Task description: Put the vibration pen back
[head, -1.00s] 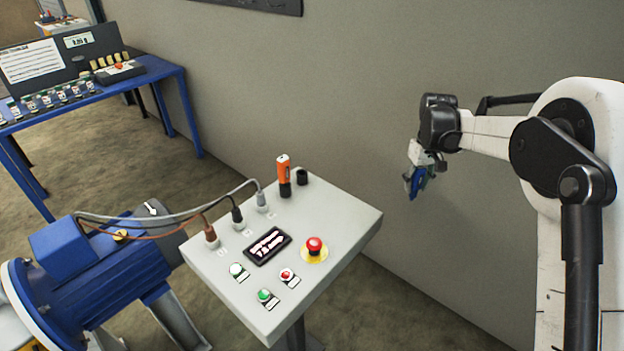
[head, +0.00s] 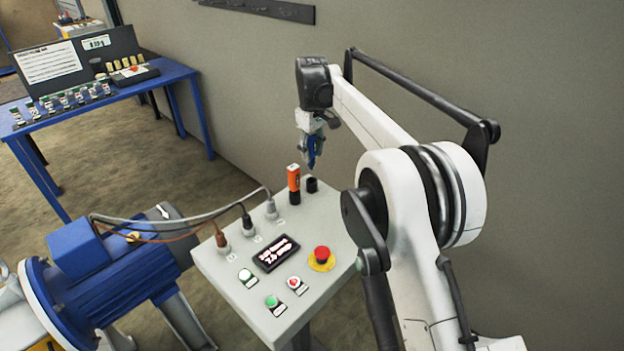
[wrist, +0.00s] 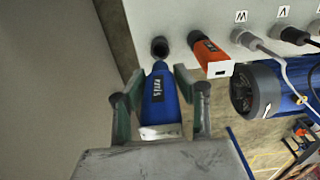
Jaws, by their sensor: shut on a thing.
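The blue vibration pen (wrist: 158,102) is held between the fingers of my gripper (wrist: 160,88) in the wrist view, its tip pointing at the black round holder (wrist: 159,47) on the panel. In the head view my gripper (head: 311,152) hangs above the back right corner of the control panel (head: 345,232), with the blue pen (head: 314,150) between its fingers. The black holder (head: 312,184) stands just below the pen, beside an orange device (head: 294,182). The pen looks apart from the holder in the head view.
The orange device (wrist: 209,54) stands close beside the holder. Cable plugs (head: 247,222), a display (head: 276,253), buttons and a red emergency stop (head: 322,255) are on the panel. A blue motor (head: 95,275) is at left, and a blue table (head: 160,75) behind.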

